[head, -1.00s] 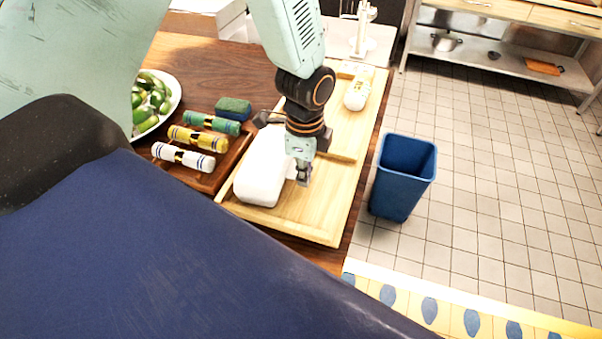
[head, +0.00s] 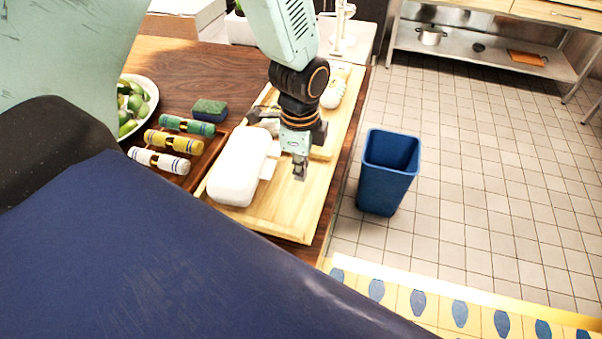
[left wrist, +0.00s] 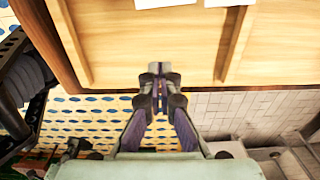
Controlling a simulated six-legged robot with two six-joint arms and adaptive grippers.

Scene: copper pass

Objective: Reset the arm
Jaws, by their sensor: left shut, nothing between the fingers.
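My left gripper (head: 299,172) is shut and empty in the head view. It points down above the wooden tray (head: 290,222), just right of a white rounded box (head: 238,170). In the left wrist view the closed fingers (left wrist: 159,80) meet in front of the pale wood of the tray (left wrist: 140,50). The edge of a white thing shows at the top of that view. My right gripper is not in view.
A dark wooden tray holds white (head: 159,160), yellow (head: 174,142) and green (head: 187,125) rolls. A green and blue sponge (head: 210,110) lies behind them. A blue bin (head: 388,172) stands on the tiled floor right of the table. A bowl (head: 152,95) holds green vegetables.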

